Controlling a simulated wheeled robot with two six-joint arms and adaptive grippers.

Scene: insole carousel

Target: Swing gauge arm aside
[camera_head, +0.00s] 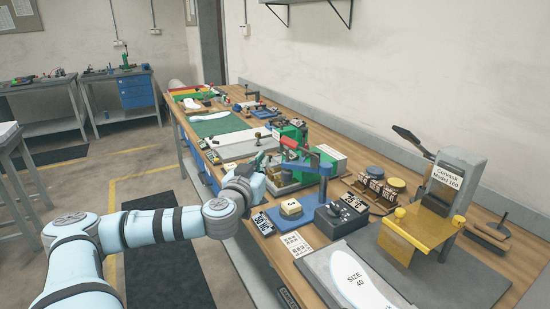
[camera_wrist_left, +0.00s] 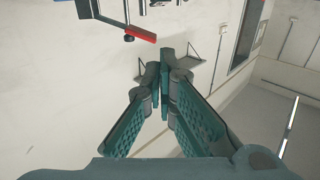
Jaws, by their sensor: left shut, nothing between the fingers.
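The gauge arm looks to be the blue bar (camera_head: 307,153) on a blue post (camera_head: 324,183), with a red end (camera_head: 289,143) over the green fixture. My left gripper (camera_head: 259,160) is beside the fixture, left of and below the red end. Its fingertips are together and empty in the left wrist view (camera_wrist_left: 165,72). I cannot tell whether they touch the fixture. My right gripper is not in view.
Brown and blue round pieces (camera_head: 375,186) stand right of the post.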

